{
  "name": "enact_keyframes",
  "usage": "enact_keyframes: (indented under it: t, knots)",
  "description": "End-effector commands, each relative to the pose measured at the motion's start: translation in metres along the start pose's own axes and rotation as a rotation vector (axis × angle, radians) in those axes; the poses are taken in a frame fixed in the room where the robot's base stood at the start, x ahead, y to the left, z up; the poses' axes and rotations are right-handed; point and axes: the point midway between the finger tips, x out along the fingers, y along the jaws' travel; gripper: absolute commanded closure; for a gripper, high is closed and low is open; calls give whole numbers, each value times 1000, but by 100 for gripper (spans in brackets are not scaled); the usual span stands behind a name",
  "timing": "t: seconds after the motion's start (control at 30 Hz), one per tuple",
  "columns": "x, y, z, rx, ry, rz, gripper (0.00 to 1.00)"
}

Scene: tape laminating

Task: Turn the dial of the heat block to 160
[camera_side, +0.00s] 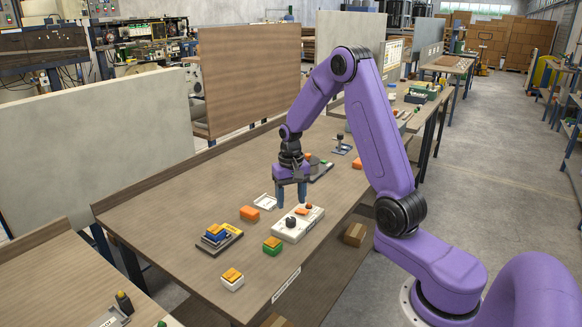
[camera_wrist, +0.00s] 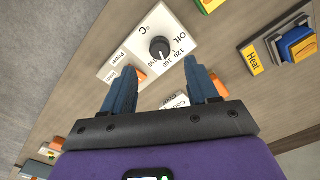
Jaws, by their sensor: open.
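The heat block (camera_side: 288,233) is a white box near the table's front edge in the side view. Its black round dial (camera_wrist: 159,48) shows clearly in the wrist view, with Off, 120, 160 and 190 printed around it and a light pointer mark. The mark faces the 160 and 190 side; I cannot tell exactly which number it meets. My gripper (camera_side: 291,201) points down just above the heat block, close to the dial (camera_side: 291,222). In the wrist view its two blue fingers (camera_wrist: 159,62) are apart, with the dial ahead between their tips and nothing held.
An orange rocker (camera_wrist: 139,77) sits beside the dial. A tray with a blue and yellow stack (camera_side: 217,238), an orange block (camera_side: 250,212), a green and yellow block (camera_side: 272,246) and a white and orange block (camera_side: 232,279) stand nearby. The table's left part is clear.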

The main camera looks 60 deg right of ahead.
Motion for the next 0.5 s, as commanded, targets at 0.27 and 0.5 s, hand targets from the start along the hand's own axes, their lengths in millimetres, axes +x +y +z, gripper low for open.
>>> enact_keyframes:
  t: [0.27, 0.5]
  knots:
    - [-60, 0, -1, 0, 5, -1, 41]
    - [-97, 0, -1, 0, 2, -1, 41]
